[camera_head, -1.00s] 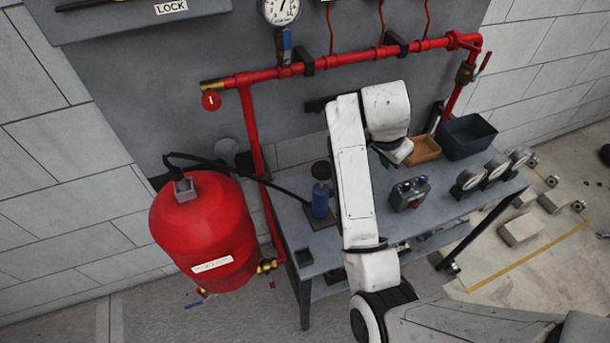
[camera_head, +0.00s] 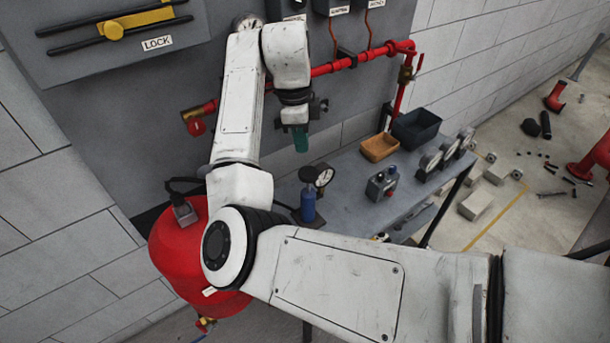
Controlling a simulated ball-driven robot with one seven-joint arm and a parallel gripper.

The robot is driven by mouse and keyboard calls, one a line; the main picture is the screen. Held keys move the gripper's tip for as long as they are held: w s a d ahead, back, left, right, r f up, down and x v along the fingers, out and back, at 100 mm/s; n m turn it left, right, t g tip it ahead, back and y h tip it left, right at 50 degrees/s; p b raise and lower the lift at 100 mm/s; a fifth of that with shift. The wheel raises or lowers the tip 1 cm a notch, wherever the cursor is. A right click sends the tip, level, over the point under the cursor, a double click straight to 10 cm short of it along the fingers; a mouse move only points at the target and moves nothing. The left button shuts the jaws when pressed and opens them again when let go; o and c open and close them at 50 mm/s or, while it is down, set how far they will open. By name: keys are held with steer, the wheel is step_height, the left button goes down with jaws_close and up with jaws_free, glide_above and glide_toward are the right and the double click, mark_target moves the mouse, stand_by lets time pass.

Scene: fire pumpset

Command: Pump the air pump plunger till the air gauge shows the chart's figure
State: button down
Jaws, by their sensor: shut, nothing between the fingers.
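The blue air pump (camera_head: 308,206) stands upright on the bench, with a black plunger knob (camera_head: 309,174) on top. A small round gauge (camera_head: 324,175) shows just right of the knob; its reading is too small to tell. My gripper (camera_head: 301,143) is above and behind the pump in the picture, apart from it, with its green tips pointing down. It is shut and empty. I cannot make out a chart with a figure. My arm covers part of the red tank (camera_head: 178,252) and the wall gauge (camera_head: 246,20).
The grey bench (camera_head: 350,210) also carries a control box (camera_head: 381,184), several round gauges (camera_head: 428,163), an orange tray (camera_head: 379,148) and a dark bin (camera_head: 416,128). A red pipe (camera_head: 345,66) crosses the wall panel behind my gripper. Loose parts lie on the floor at right.

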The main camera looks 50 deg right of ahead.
mark_target(302, 171)
steer(key=shift+f, duration=0.15)
steer(key=f+b, duration=0.6)
steer(key=shift+s+d+f, duration=0.25)
steer(key=shift+s+f, duration=0.05)
steer(key=shift+f, duration=0.05)
stand_by(0.3)
steer(key=shift+f, duration=0.1)
steer(key=shift+f+b, duration=1.1)
steer(key=shift+f, duration=1.15)
steer(key=shift+w+a+r, duration=0.15)
steer(key=shift+w+r, duration=0.05)
steer(key=shift+w+a+r+p, duration=0.2)
steer(key=shift+w+a, duration=0.2)
steer(key=shift+w, duration=0.15)
steer(key=shift+w+a+r+p, duration=0.2)
steer(key=shift+w+a, duration=0.15)
steer(key=shift+w, duration=0.15)
step_height(302, 171, up, 11)
steer(key=w, duration=0.1)
steer(key=shift+a+p, duration=0.3)
steer(key=shift+a, duration=0.05)
